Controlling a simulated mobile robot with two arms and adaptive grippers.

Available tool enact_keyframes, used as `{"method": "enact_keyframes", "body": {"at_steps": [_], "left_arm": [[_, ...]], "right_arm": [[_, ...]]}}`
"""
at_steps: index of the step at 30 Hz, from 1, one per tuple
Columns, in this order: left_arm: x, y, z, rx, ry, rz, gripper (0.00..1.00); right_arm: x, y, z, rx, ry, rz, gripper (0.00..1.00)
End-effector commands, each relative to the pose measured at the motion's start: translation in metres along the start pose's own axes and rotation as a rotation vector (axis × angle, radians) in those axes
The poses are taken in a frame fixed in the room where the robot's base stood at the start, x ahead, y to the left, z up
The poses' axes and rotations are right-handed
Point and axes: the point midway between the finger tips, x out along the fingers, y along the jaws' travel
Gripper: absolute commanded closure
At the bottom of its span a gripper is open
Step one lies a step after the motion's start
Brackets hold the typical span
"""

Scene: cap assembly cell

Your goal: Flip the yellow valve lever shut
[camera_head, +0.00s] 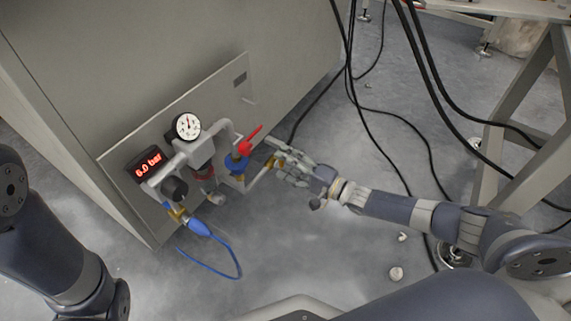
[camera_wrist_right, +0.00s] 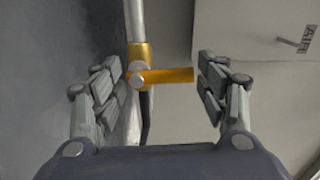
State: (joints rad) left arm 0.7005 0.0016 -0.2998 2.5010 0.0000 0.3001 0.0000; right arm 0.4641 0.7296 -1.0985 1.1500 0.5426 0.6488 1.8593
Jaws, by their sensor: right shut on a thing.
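The yellow valve lever (camera_wrist_right: 172,76) sticks out sideways from a brass valve body (camera_wrist_right: 141,52) on a grey pipe (camera_wrist_right: 136,18) in the right wrist view. It lies crosswise to the pipe. In the head view the right gripper (camera_head: 284,165) is at the right end of the panel's pipework, and the fingers partly hide the yellow lever (camera_head: 272,161). My left arm shows at the left edge, but its gripper is out of view.
A panel on the grey cabinet (camera_head: 200,50) carries a gauge (camera_head: 187,127), a display reading 6.0 bar (camera_head: 148,164) and a red lever (camera_head: 249,141). A blue hose (camera_head: 238,262) hangs below. Black cables (camera_head: 352,80) and a table frame (camera_head: 515,120) are at the right.

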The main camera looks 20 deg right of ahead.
Motion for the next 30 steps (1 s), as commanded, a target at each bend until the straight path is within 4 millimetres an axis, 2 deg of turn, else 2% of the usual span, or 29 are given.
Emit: {"method": "enact_keyframes", "body": {"at_steps": [20,21,23,24,30], "left_arm": [[-0.0002,0.0001,0.0001,-0.001,0.000,-0.001,0.60],[-0.0002,0.0001,0.0001,-0.001,0.000,-0.001,0.60],[-0.0002,0.0000,0.0001,-0.001,0.000,-0.002,0.60],[-0.0002,0.0000,0.0001,-0.001,0.000,-0.002,0.60],[-0.0001,-0.0001,0.0003,-0.001,0.000,-0.002,0.60]], "right_arm": [[0.0017,-0.0011,-0.0026,0.066,0.003,-0.001,0.57],[0.0017,-0.0011,-0.0026,0.066,0.003,-0.001,0.28],[0.0016,-0.0012,-0.0026,0.065,0.003,-0.002,0.15],[0.0014,-0.0010,-0.0025,0.064,0.002,-0.001,0.11],[0.0007,-0.0004,-0.0020,0.063,0.001,-0.001,0.11]]}}
